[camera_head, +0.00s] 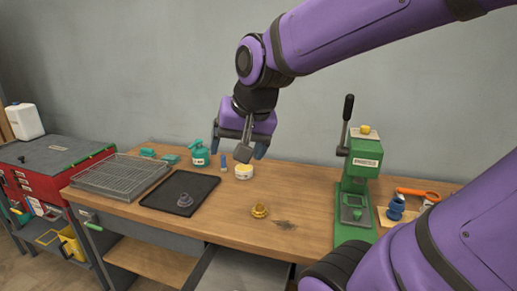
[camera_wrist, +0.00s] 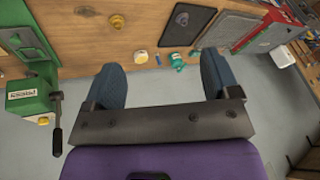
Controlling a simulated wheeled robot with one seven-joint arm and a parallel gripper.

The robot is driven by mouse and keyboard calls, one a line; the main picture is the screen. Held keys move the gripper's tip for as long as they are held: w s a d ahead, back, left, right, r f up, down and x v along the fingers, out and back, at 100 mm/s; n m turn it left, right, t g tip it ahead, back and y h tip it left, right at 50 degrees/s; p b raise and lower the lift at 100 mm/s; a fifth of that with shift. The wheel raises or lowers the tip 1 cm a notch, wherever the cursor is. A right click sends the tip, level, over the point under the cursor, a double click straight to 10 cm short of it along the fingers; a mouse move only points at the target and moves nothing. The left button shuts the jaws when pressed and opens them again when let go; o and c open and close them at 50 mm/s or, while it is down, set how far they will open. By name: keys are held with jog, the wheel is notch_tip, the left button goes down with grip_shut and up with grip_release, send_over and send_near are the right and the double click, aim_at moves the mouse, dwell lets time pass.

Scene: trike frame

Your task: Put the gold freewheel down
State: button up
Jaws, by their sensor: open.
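The gold freewheel (camera_head: 260,211) sits on the bare wooden top of the workbench (camera_head: 222,226), right of the black tray. It also shows near the top of the wrist view (camera_wrist: 116,22). My gripper (camera_head: 240,148) is raised above the back part of the bench, well clear of the freewheel. In the wrist view its two blue fingers (camera_wrist: 160,82) are wide apart with nothing between them.
A black tray (camera_head: 152,199) holds a grey freewheel-like part (camera_head: 184,200). A wire rack (camera_head: 112,177) stands at left. A teal can (camera_head: 200,154) and white-and-yellow tub (camera_head: 243,172) stand at the back. A green press (camera_head: 359,181) stands at right. Bench around the gold freewheel is clear.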

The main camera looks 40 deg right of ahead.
jog(key=s+a+r+n, duration=0.1)
jog(key=s+r+n, duration=0.1)
jog(key=s+n, duration=0.4)
jog(key=shift+s, duration=0.6)
jog(key=shift+c, duration=0.5)
